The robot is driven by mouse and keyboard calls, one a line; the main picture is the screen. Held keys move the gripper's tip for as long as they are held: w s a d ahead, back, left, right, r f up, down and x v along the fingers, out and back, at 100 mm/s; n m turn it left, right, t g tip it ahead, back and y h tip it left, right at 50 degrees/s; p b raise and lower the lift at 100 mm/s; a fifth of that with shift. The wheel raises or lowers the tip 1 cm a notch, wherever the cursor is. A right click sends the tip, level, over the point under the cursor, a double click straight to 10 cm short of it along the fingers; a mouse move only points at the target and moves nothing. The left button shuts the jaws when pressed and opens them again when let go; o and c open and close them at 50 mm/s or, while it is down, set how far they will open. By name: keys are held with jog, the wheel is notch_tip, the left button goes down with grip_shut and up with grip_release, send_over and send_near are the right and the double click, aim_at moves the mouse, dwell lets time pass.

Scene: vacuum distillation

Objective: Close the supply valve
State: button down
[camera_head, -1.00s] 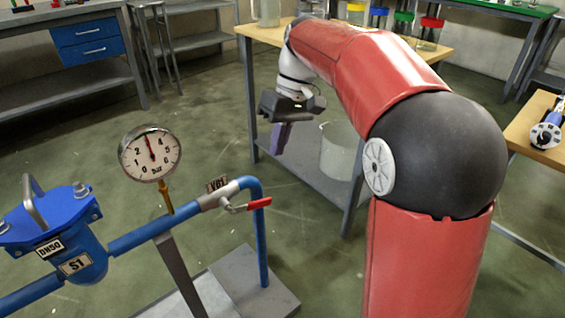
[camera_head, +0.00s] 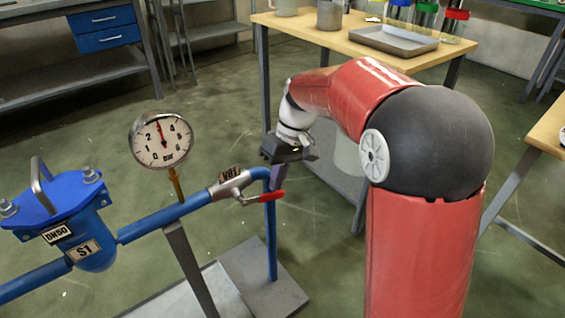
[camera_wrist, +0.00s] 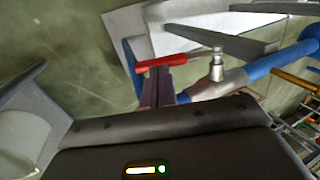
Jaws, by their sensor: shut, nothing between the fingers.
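The supply valve (camera_head: 233,188) is a grey metal body on a blue pipe, with a tag partly readable behind it. Its red lever (camera_head: 262,197) points right, roughly along the upper pipe. In the wrist view the red lever (camera_wrist: 172,62) crosses just beyond my fingertips, and the valve body (camera_wrist: 215,85) lies to their right. My gripper (camera_head: 277,186) is shut and empty, with its purple-grey fingers behind the lever's outer end. The fingers also show in the wrist view (camera_wrist: 158,86). I cannot tell whether they touch the lever.
A dial gauge (camera_head: 161,139) and a blue strainer (camera_head: 92,249) marked S1 sit left along the pipe. The blue pipe (camera_head: 271,245) drops to a grey base plate (camera_head: 290,296). A wooden-topped table (camera_head: 330,38) with a metal tray (camera_head: 394,41) stands behind my arm.

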aim_at(283, 190)
jog(key=shift+a+f, duration=0.15)
jog(key=shift+f, duration=0.25)
jog(key=shift+f, duration=0.1)
jog(key=shift+f+g+y, duration=0.7)
jog(key=shift+f+y, duration=0.25)
jog(key=shift+y, duration=0.15)
jog(key=shift+f+g+y, duration=0.5)
jog(key=shift+f+y, duration=0.2)
jog(key=shift+s+a+f+g+y+b, duration=0.15)
jog(key=shift+f+g+y+b, duration=0.15)
jog(key=shift+f+y, duration=0.25)
jog(key=shift+s+a+f+g+y+b, duration=0.1)
jog(key=shift+f+g+y+b, duration=0.05)
jog(key=shift+f+g+y, duration=0.35)
jog(key=shift+s+a+f+g+y+b, duration=0.4)
jog(key=shift+a+f+y, duration=0.15)
jog(key=shift+f+y, duration=0.1)
jog(key=shift+s+a+f+g+y+b, duration=0.3)
jog(key=shift+s+a+f+g+y, duration=0.1)
jog(key=shift+a+f+y, duration=0.25)
jog(key=shift+s+a+f+g+y+b, duration=0.4)
jog(key=shift+a+f+y, duration=0.15)
jog(key=shift+y, duration=0.1)
